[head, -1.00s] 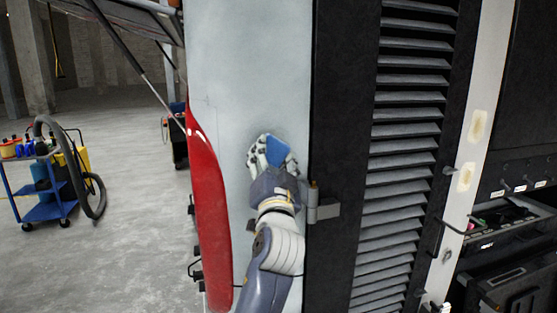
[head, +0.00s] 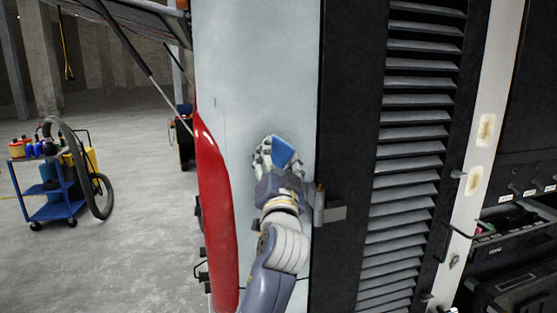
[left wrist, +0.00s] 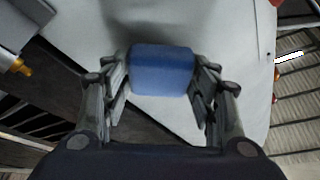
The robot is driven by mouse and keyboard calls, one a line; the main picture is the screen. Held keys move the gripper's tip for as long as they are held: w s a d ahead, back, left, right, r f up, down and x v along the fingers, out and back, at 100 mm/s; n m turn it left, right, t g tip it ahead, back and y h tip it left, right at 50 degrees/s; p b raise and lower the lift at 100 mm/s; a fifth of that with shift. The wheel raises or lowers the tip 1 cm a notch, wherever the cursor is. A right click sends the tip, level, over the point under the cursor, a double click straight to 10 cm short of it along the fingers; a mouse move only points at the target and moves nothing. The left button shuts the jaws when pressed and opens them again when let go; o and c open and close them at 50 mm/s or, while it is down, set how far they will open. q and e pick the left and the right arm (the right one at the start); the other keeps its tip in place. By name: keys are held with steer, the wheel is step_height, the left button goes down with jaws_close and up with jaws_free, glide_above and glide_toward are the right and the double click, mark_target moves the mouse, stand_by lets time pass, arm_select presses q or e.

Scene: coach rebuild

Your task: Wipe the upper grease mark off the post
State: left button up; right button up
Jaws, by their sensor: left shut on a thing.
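A pale upright post (head: 485,85) stands right of the louvred panel and bears two yellowish patches. The upper patch (head: 485,130) lies above the lower patch (head: 474,182). My left gripper (head: 280,153) is shut on a blue block (head: 284,152), in front of the wide pale panel (head: 265,60) left of the louvres. In the left wrist view the blue block (left wrist: 162,70) sits between both fingers. Whether it touches the panel is not clear. A soft dark shade surrounds the gripper on the panel. My right gripper is not seen.
A dark louvred panel (head: 415,140) with a metal hinge (head: 328,207) stands between the pale panel and the post. A red curved part (head: 215,210) edges the pale panel. An open drawer (head: 515,220) lies right of the post. A blue cart (head: 55,205) stands on open floor at left.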

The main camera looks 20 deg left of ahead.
mark_target(276, 143)
arm_select(q)
steer(key=shift+w+a, duration=0.5)
steer(key=shift+w, duration=0.15)
steer(key=shift+r, duration=0.15)
step_height(276, 143, up, 4)
steer(key=p, duration=0.3)
steer(key=shift+s+d, duration=0.1)
steer(key=shift+f, duration=0.3)
steer(key=f+b, duration=0.1)
steer(key=f, duration=0.1)
steer(key=f+b, duration=0.1)
steer(key=b, duration=0.1)
steer(key=shift+w+f, duration=0.2)
steer(key=shift+f, duration=0.2)
steer(key=shift+s, duration=0.1)
